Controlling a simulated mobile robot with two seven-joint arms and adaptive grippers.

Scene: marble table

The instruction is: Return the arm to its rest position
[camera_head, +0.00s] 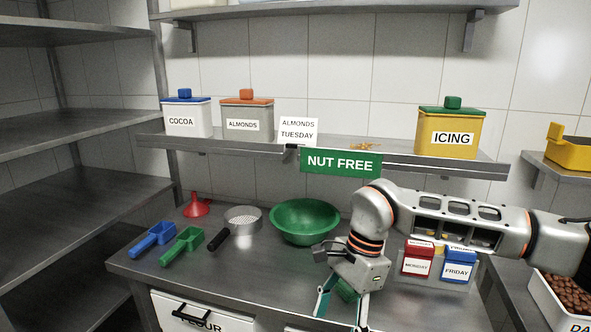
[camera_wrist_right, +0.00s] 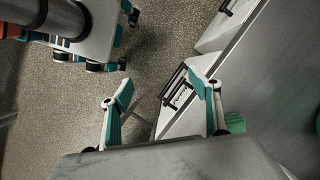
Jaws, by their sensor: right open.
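My right arm (camera_head: 455,222) comes in from the right in the head view, bent over the steel counter. Its gripper (camera_head: 341,310) hangs downward at the counter's front edge, with its fingers apart. The right wrist view shows the same gripper (camera_wrist_right: 161,92) open, with nothing between its fingers and the speckled floor below. A green object (camera_head: 347,291) shows partly behind the gripper; most of it is hidden. My left gripper is in neither view.
The counter holds a green bowl (camera_head: 304,219), sieve (camera_head: 242,220), red funnel (camera_head: 197,205), blue scoop (camera_head: 152,239) and green scoop (camera_head: 183,245). Red (camera_head: 418,261) and blue (camera_head: 459,266) boxes stand close below my arm. A shelf (camera_head: 230,145) runs behind. Drawers sit below the counter.

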